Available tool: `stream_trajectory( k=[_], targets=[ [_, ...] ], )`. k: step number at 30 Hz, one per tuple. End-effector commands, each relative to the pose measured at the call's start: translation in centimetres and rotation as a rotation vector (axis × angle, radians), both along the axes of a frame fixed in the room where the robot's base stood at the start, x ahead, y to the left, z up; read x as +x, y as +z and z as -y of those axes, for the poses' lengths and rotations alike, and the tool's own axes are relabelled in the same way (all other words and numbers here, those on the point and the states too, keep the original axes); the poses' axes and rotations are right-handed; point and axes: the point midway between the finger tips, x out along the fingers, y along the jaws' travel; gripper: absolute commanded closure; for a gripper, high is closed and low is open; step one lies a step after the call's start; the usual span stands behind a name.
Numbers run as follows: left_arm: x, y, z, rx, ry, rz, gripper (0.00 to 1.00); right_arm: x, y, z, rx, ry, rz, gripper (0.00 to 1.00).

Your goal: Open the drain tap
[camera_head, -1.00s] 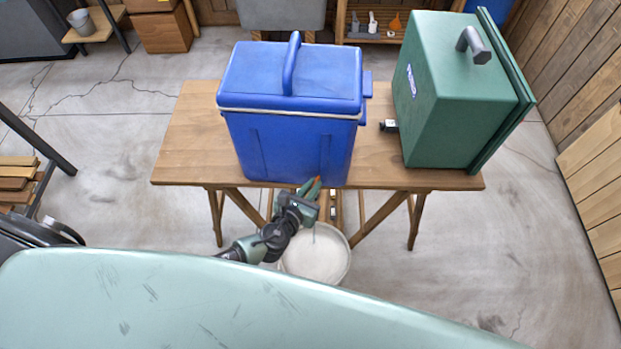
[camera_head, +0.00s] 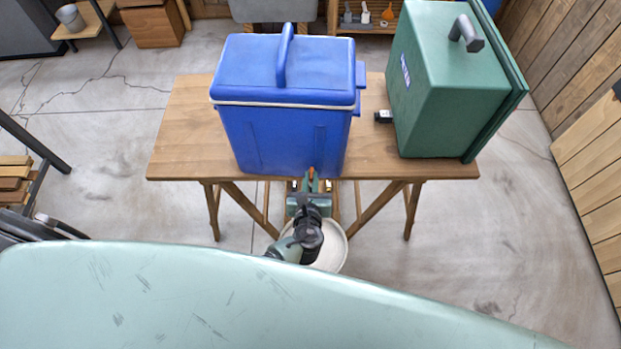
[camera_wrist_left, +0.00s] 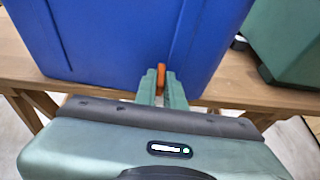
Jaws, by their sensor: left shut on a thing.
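A blue cooler box (camera_head: 280,135) with a closed lid and raised handle stands on the wooden table. The drain tap (camera_head: 311,172) shows orange low on the cooler's front face. My left gripper (camera_head: 311,182) is at the front edge of the table, shut on the tap. In the left wrist view the orange tap (camera_wrist_left: 161,78) stands between the two green fingers (camera_wrist_left: 161,86), with the cooler (camera_wrist_left: 130,40) right behind. The fingers and wrist hide most of the tap. My right gripper is in neither view.
A white bucket (camera_head: 334,250) stands on the floor below the tap, partly hidden by my left arm.

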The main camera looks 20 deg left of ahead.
Motion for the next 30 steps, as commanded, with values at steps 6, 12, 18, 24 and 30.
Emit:
stream_trajectory(
  k=[6,12,18,24,30],
  targets=[
    [-0.1,-0.1,0.0,-0.003,0.001,-0.002,0.79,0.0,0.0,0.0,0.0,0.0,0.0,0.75],
    [0.0,-0.1,0.0,-0.002,0.001,-0.002,0.68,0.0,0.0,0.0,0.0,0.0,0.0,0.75],
    [-0.2,0.0,0.0,-0.001,0.0,-0.001,0.68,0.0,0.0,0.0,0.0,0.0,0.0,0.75],
    [-2.7,0.9,0.6,-0.004,0.0,-0.002,0.68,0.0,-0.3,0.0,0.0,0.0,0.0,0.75],
    [-5.7,2.1,1.3,-0.003,0.0,-0.003,0.68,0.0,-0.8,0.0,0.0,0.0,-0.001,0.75]
  ],
)
